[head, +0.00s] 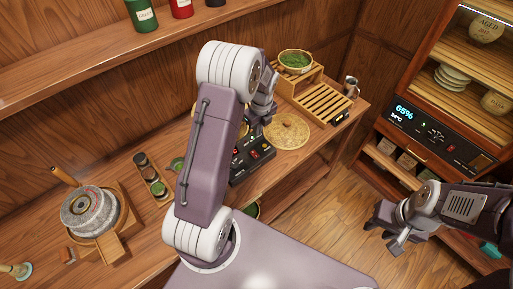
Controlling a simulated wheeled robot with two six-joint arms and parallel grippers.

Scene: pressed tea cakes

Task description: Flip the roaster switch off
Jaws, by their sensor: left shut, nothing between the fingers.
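The black control box of the roaster (253,151) stands on the wooden bench, with small red and green marks on its top. A red switch (254,154) shows on it; its position is too small to tell. My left arm hides the box's left part. My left gripper (264,118) is shut and empty, pointing down above the far side of the box. Whether it touches anything is hidden. My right gripper (388,228) hangs over the floor at the right, far from the box; its finger opening is unclear.
A round woven tray (287,132) lies right of the box. A slatted wooden tray (325,102) and a bowl of green leaves (295,61) stand behind it. A stone mill (90,211) is at left. A cabinet (430,124) with a lit panel stands at right.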

